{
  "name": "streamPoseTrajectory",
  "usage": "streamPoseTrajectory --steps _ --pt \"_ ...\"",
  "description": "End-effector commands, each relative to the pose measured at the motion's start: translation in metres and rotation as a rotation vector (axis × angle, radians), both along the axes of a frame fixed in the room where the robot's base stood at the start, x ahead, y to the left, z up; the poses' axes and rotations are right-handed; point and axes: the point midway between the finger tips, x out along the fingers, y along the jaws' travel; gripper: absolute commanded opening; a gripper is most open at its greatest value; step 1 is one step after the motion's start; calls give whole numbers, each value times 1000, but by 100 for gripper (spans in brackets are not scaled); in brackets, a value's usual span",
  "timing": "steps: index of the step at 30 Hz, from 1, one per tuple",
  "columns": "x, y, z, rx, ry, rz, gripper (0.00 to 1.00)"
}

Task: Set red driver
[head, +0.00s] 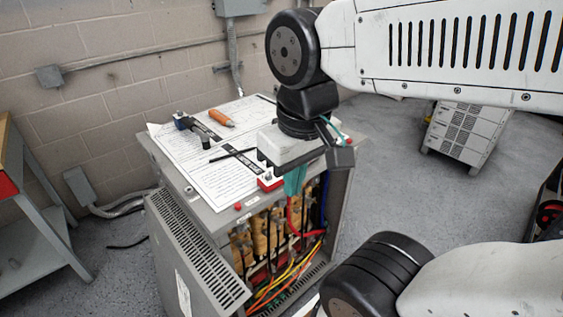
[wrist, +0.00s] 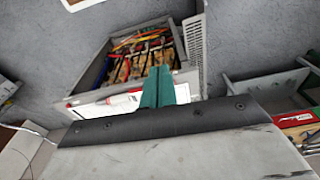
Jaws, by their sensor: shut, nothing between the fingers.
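My gripper (head: 294,188) is shut and empty, its teal fingers pointing down at the front edge of the open grey transformer cabinet (head: 223,219). In the wrist view its fingers (wrist: 158,72) are together, in front of the cabinet's wiring. A tool with an orange-red handle (head: 221,117) lies on the papers (head: 205,165) on the cabinet top, behind and left of my gripper. A small red and white item (head: 270,181) sits at the top's front edge, just left of the fingers. I cannot tell which one is the red driver.
A blue and black tool (head: 191,124) and a thin black rod (head: 232,155) lie on the papers. Colored cables (head: 285,276) hang inside the open cabinet front. A workbench (head: 38,215) stands left and a vented grey cabinet (head: 467,135) back right. Floor between is clear.

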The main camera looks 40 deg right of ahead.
Motion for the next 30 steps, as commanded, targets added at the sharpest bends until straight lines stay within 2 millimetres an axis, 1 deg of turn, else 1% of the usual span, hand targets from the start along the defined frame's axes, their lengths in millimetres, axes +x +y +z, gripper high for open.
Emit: streamPoseTrajectory --steps 2,5,8,9,11,12,15,18,21,24,30 --pt "8 -3 3 4 6 -52 0" --pt "29 -11 9 16 22 -203 0" --pt "63 -28 14 34 46 -438 0" --pt "79 -37 15 40 54 -547 0" --pt "103 -52 15 50 68 -712 0" --pt "117 -63 14 56 75 -819 0" --pt "151 -91 7 67 91 -1068 0" --pt "176 -116 -2 74 103 -1270 0" --pt "193 -135 -10 78 110 -1412 0" --pt "202 -146 -15 80 114 -1494 0" --pt "205 -150 -17 81 114 -1528 0"
